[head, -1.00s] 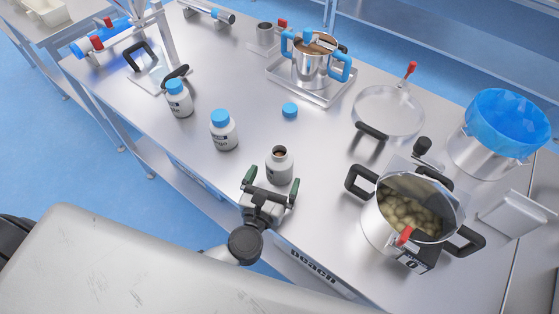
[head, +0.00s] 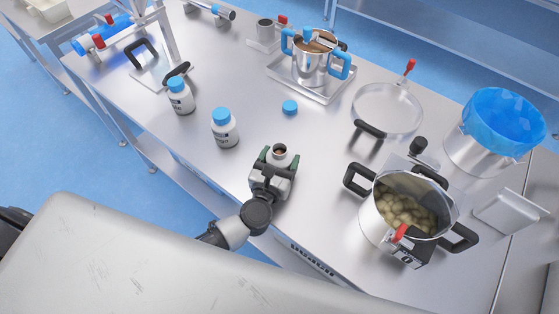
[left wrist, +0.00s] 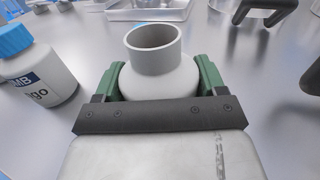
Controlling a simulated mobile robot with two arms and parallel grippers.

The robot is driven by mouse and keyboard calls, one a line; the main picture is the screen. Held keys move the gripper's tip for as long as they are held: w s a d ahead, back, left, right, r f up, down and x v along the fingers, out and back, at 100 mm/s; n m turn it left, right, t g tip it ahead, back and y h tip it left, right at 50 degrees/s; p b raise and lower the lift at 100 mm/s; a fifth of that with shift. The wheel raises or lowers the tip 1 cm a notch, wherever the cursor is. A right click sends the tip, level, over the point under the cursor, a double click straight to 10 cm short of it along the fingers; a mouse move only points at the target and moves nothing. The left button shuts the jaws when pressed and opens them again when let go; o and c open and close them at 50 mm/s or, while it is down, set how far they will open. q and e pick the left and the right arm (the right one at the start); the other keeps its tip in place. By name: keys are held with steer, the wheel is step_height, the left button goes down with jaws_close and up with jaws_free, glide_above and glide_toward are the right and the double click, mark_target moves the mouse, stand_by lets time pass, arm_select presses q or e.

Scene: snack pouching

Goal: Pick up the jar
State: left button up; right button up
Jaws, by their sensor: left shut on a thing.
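The jar's lower part is hidden by the gripper. Its base seems at table height, but I cannot tell if it touches. My right gripper is not in view.
Two blue-capped jars (head: 225,130) (head: 181,97) stand to the left. A loose blue cap (head: 290,107) lies behind the held jar. A pot of potatoes (head: 375,220) stands to the right. A tray (head: 318,95) with a blue-handled pot (head: 313,68) is at the back.

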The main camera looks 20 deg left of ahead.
mark_target(277, 157)
arm_select(q)
steer(key=shift+c, duration=0.8)
steer(key=shift+r, duration=0.1)
steer(key=shift+r, duration=0.55)
step_height(277, 157, up, 3)
steer(key=shift+f+p, duration=0.1)
steer(key=shift+p, duration=0.45)
steer(key=s+d+r, duration=0.5)
steer(key=s+r, duration=0.2)
steer(key=s, duration=0.3)
steer(key=shift+s+b, duration=0.3)
steer(key=w+a, duration=0.1)
steer(key=a, duration=0.9)
steer(key=shift+a+r+n+y+b, duration=0.3)
steer(key=shift+a+b, duration=0.1)
steer(key=shift+b, duration=0.05)
